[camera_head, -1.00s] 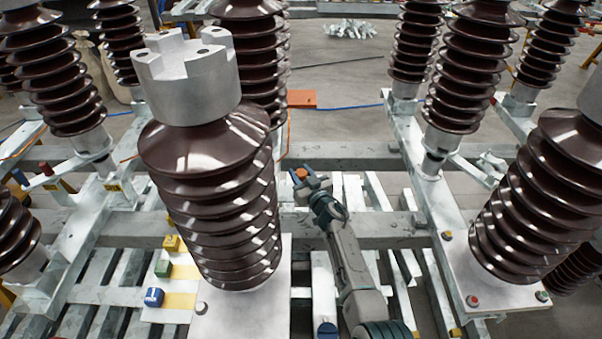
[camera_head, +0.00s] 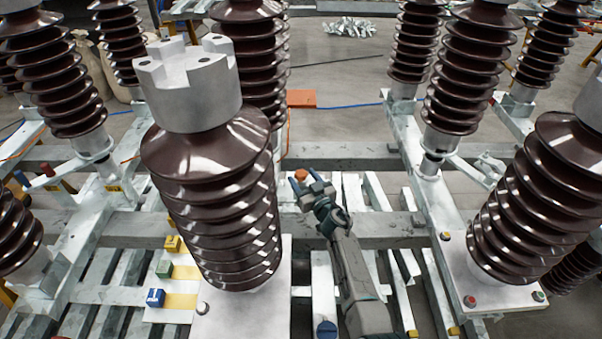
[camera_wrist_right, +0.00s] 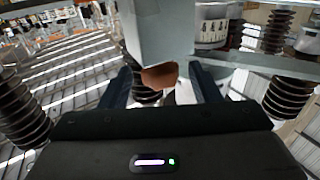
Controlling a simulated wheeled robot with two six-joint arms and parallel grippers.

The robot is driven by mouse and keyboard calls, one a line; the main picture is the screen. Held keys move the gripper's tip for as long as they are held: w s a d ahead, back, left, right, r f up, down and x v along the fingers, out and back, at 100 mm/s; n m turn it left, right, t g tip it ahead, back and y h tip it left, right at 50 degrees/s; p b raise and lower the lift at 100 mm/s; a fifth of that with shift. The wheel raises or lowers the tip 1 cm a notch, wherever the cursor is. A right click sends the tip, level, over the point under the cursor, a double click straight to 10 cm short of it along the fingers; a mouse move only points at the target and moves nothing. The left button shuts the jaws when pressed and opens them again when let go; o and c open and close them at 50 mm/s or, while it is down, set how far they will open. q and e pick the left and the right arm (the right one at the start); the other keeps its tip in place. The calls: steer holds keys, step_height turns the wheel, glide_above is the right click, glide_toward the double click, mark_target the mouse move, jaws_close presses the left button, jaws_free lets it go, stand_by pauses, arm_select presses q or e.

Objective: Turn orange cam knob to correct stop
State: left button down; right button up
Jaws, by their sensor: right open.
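The orange cam knob (camera_head: 301,174) shows small in the head view, at the middle of the metal frame, just beyond my right gripper. In the right wrist view the knob (camera_wrist_right: 159,75) looks orange-brown and sits between the two dark fingers, in front of a grey metal post. My right gripper (camera_head: 309,184) is open, with a finger on each side of the knob's line. In the right wrist view a gap shows between the knob and each finger of the gripper (camera_wrist_right: 160,82). Any stop marks on the knob cannot be made out. My left gripper is not in view.
A large brown ribbed insulator (camera_head: 215,215) with a grey metal cap stands left of my right arm. Another insulator (camera_head: 540,200) stands at the right. Grey beams (camera_head: 350,155) cross behind the knob. Blue, green and yellow blocks (camera_head: 155,298) sit at the lower left.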

steer(key=p+v, duration=0.2)
steer(key=v, duration=0.6)
steer(key=shift+s+d, duration=0.15)
steer(key=shift+s, duration=0.1)
